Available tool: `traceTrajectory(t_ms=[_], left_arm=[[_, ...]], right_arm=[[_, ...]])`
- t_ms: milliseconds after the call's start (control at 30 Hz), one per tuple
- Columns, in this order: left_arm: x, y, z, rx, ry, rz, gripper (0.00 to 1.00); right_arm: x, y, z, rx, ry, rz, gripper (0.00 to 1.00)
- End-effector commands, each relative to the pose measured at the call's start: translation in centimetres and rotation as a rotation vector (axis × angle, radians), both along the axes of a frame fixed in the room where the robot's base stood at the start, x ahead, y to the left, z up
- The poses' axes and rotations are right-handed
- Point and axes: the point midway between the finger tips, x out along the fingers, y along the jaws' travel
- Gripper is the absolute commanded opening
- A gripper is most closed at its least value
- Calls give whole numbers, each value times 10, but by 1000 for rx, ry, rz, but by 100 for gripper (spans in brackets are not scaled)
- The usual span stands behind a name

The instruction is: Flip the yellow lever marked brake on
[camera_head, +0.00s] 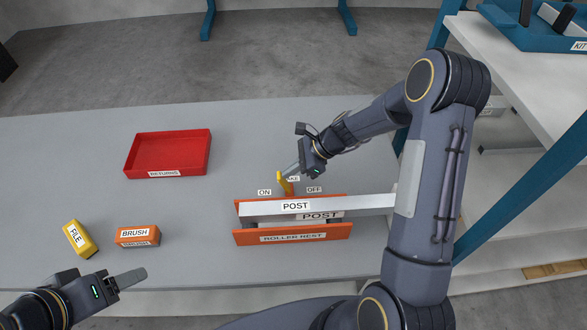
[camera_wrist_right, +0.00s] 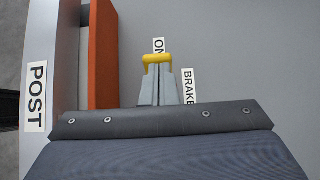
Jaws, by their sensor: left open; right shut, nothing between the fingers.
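The yellow lever (camera_head: 284,183) stands behind the orange roller rest, between the ON label (camera_head: 264,192) and the OFF label (camera_head: 314,189). It leans a little left, toward ON. The BRAKE label (camera_head: 293,178) is behind it, partly hidden. My right gripper (camera_head: 288,171) is shut and empty at the OFF side of the lever's top. In the right wrist view the closed fingertips (camera_wrist_right: 158,72) meet or overlap the yellow lever (camera_wrist_right: 158,58); I cannot tell whether they touch. My left gripper (camera_head: 132,279) is open and empty at the table's front left.
A white post (camera_head: 260,208) lies on the orange roller rest (camera_head: 248,238) in front of the lever. A red returns tray (camera_head: 168,152), a yellow file block (camera_head: 79,238) and an orange brush block (camera_head: 138,236) are on the left. The table's back left is clear.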

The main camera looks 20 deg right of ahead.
Motion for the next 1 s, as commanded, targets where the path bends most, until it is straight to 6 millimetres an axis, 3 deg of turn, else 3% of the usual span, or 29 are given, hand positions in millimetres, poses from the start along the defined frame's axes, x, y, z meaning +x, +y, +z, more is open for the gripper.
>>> traceTrajectory(t_ms=[400, 767, 1000], left_arm=[[0, 0, 14, 0, 0, 0, 62], [0, 0, 14, 0, 0, 0, 62], [0, 0, 24, 0, 0, 0, 62]], right_arm=[[0, 0, 16, 0, 0, 0, 0], [0, -1, 17, 0, 0, 0, 0], [-5, -13, 29, 0, 0, 0, 0]])
